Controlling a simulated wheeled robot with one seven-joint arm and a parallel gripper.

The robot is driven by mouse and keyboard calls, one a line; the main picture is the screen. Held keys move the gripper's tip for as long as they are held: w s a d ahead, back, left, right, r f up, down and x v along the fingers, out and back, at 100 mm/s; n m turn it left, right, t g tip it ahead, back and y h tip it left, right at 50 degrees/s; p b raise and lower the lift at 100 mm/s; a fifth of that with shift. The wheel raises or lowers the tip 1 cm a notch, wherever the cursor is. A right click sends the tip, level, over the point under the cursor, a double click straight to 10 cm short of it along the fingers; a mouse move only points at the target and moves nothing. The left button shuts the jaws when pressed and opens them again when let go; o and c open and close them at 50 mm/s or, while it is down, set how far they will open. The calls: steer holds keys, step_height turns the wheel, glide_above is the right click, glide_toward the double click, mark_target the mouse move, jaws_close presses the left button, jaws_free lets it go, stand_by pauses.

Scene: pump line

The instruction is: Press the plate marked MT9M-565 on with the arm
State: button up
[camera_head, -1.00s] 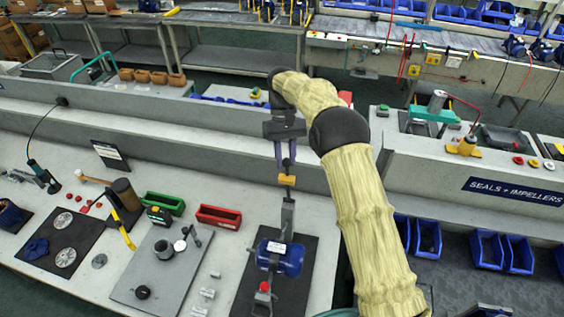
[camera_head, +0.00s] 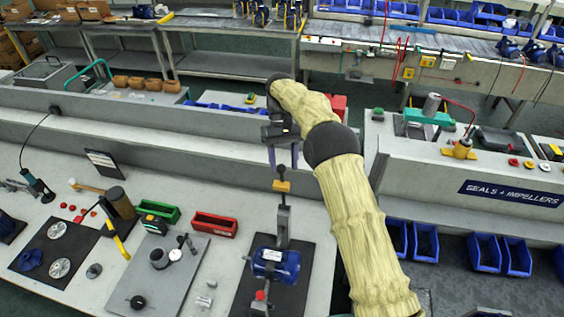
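My gripper (camera_head: 284,167) points down over the bench, its two fingers apart. Its tips are close above a yellow block (camera_head: 282,186), and I cannot tell whether they touch it. The block sits on top of an upright grey piece (camera_head: 283,220) behind a blue pump (camera_head: 275,264). A small white plate (camera_head: 272,255) lies on top of the pump; its marking is too small to read. The pump rests on a dark mat (camera_head: 303,290), with a red knob (camera_head: 261,295) in front of it.
Left of the pump is a grey board (camera_head: 120,290) with small parts. Red (camera_head: 214,224) and green (camera_head: 158,211) bins stand behind it. A raised ledge (camera_head: 180,160) runs behind the bench. Blue bins (camera_head: 485,250) are at right. My arm covers the area right of the pump.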

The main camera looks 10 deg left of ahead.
steer(key=shift+s+a+r, duration=0.15)
steer(key=shift+s+r, duration=0.1)
steer(key=shift+s, duration=0.15)
steer(key=shift+w, duration=0.15)
